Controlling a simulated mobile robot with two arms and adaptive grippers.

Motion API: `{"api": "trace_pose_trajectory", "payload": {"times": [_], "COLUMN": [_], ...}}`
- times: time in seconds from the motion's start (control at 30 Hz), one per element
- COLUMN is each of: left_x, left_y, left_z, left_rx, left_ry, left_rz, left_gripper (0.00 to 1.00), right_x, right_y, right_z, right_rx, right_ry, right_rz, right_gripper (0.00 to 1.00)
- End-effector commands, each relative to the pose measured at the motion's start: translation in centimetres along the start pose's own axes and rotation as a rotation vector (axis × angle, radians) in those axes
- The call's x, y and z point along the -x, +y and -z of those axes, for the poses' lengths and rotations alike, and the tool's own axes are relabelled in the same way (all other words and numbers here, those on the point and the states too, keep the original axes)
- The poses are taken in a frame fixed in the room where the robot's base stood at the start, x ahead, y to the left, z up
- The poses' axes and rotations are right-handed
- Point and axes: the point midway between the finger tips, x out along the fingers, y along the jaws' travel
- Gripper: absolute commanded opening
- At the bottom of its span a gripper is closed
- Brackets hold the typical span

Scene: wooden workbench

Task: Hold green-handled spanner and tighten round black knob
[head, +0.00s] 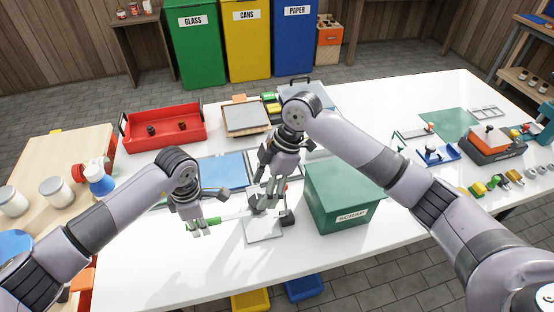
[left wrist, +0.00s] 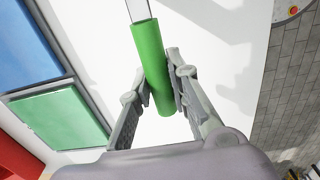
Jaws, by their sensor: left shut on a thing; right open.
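My left gripper (head: 201,222) is shut on the green handle of the spanner (head: 215,222). In the left wrist view the handle (left wrist: 152,70) lies between the two fingers (left wrist: 160,88), and the pale shank runs out of the top of the frame. In the head view the shank points right, towards a light grey plate (head: 263,231). My right gripper (head: 264,200) is open over the back of this plate. Dark parts show at its fingertips, and I cannot tell the round black knob from the fingers there.
A green lidded box (head: 342,200) stands close to the right of my right gripper. A red tray (head: 165,128) is at the back left, with a blue panel (head: 222,168) nearer. The front table strip is clear.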

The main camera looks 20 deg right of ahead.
Motion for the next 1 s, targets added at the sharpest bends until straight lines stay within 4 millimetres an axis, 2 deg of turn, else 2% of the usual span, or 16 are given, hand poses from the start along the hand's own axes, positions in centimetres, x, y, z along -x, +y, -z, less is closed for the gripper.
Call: {"api": "trace_pose_trajectory", "payload": {"times": [0.1, 0.3, 0.5, 0.7, 1.0], "left_x": [0.0, 0.0, 0.0, 0.0, 0.0], "left_y": [0.0, 0.0, 0.0, 0.0, 0.0], "left_z": [0.0, 0.0, 0.0, 0.0, 0.0], "left_rx": [0.001, 0.001, 0.001, 0.001, 0.001], "left_ry": [0.000, 0.001, 0.001, 0.001, 0.000], "left_rz": [0.000, 0.000, 0.000, 0.000, 0.000], "left_gripper": [0.00, 0.00, 0.00, 0.00, 0.00], "right_x": [2.5, 6.0, 8.2, 8.8, 8.6], "right_y": [0.1, 0.0, 0.0, -0.1, 0.0], "right_z": [0.0, 0.0, 0.0, 0.0, -0.1], "right_rx": [-0.001, -0.001, -0.003, -0.003, -0.010], "right_ry": [0.000, 0.000, 0.000, -0.001, 0.000], "right_rz": [-0.004, -0.002, -0.001, 0.000, -0.007], "right_gripper": [0.60, 0.60, 0.60, 0.60, 0.59]}}
